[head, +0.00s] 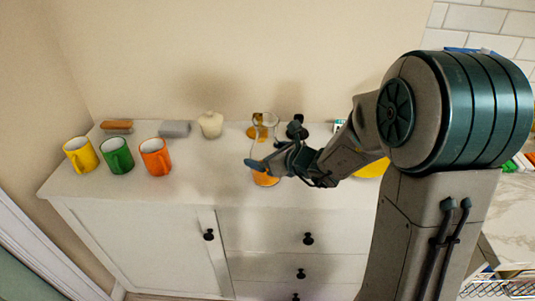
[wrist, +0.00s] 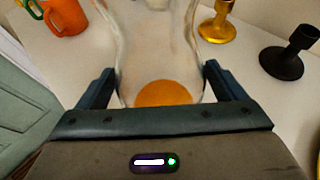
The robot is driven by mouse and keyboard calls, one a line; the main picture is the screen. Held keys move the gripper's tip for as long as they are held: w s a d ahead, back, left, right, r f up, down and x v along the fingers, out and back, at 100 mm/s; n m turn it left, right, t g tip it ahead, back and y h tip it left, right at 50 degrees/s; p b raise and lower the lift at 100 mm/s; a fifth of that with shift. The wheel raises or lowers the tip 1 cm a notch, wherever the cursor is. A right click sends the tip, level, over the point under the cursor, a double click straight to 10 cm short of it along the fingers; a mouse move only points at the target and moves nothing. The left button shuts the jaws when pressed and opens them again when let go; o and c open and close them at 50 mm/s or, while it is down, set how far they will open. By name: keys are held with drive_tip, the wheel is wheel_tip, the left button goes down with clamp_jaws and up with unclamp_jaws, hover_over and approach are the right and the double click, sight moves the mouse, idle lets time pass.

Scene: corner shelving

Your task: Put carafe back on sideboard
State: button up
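The carafe is clear glass with an orange base or content, which shows in the wrist view (wrist: 162,94) and in the head view (head: 265,179). It is at the front middle of the white sideboard top (head: 212,184). My gripper (head: 262,165) reaches in from the right. In the wrist view its two fingers (wrist: 157,72) lie against both sides of the glass, so it looks shut on the carafe. The carafe looks upright, on or just above the top; I cannot tell which. My gripper hides part of it in the head view.
Yellow (head: 81,154), green (head: 116,155) and orange (head: 155,157) mugs stand at the left. Behind are a brown block (head: 117,127), a grey block (head: 174,129) and a cream jar (head: 210,124). Gold (wrist: 217,24) and black (wrist: 288,56) candlesticks stand behind the carafe.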

drive_tip(key=shift+r, duration=0.1)
drive_tip(key=shift+r+p, duration=0.15)
drive_tip(key=shift+p, duration=0.15)
drive_tip(key=p+v, duration=0.1)
drive_tip(key=v, duration=1.1)
drive_tip(key=s+a+f+n+g+h, duration=0.15)
drive_tip(key=s+n+g, duration=0.55)
drive_tip(key=s+n, duration=0.7)
drive_tip(key=s+d+n+h, duration=0.3)
drive_tip(key=d+n+h, duration=0.4)
drive_tip(key=n, duration=0.6)
drive_tip(key=shift+d+r, duration=0.5)
drive_tip(key=shift+d, duration=0.6)
drive_tip(key=shift+h, duration=0.25)
